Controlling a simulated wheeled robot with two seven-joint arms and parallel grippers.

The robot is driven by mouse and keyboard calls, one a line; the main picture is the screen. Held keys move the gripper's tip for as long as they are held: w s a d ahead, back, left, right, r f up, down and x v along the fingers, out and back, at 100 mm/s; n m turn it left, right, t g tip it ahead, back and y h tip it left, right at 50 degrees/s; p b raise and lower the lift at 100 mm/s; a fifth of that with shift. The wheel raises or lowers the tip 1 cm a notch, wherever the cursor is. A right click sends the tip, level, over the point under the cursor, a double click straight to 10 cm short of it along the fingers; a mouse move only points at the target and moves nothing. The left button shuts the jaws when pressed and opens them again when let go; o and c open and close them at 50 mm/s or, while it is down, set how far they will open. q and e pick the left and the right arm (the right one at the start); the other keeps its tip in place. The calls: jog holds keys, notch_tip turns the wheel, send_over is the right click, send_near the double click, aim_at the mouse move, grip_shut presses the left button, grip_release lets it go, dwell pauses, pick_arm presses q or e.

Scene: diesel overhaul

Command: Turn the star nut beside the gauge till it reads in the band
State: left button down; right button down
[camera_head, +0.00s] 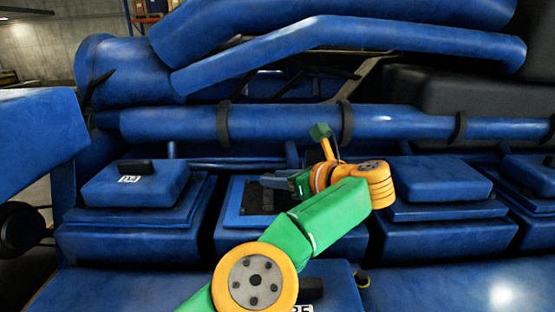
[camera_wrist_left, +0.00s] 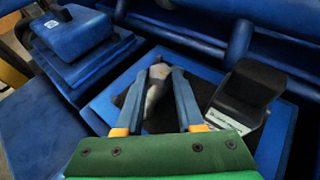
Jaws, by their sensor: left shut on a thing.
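My left gripper (camera_head: 266,181) reaches over an open blue cylinder head (camera_head: 232,215) with a dark recess. In the left wrist view its two blue-grey fingers (camera_wrist_left: 159,78) are shut on a small grey metal piece (camera_wrist_left: 155,88) standing in the dark recess. It may be the star nut, but I cannot make out star arms. A black box-like housing (camera_wrist_left: 248,88) with a pale strip on its near edge stands just right of the fingers. It may be the gauge; no needle or band is readable. My right gripper is not in view.
A covered blue head (camera_head: 135,185) with a black handle stands to the left, another covered head (camera_head: 440,185) to the right. A long blue pipe (camera_head: 280,122) with dark clamps runs behind. Large blue ducts (camera_head: 350,40) hang above it.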

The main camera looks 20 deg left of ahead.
pick_arm(q)
jog(key=shift+f, duration=0.1)
dwell(0.3)
jog(key=c, duration=0.5)
grip_release()
jog(key=shift+c, duration=0.2)
jog(key=shift+a, duration=0.15)
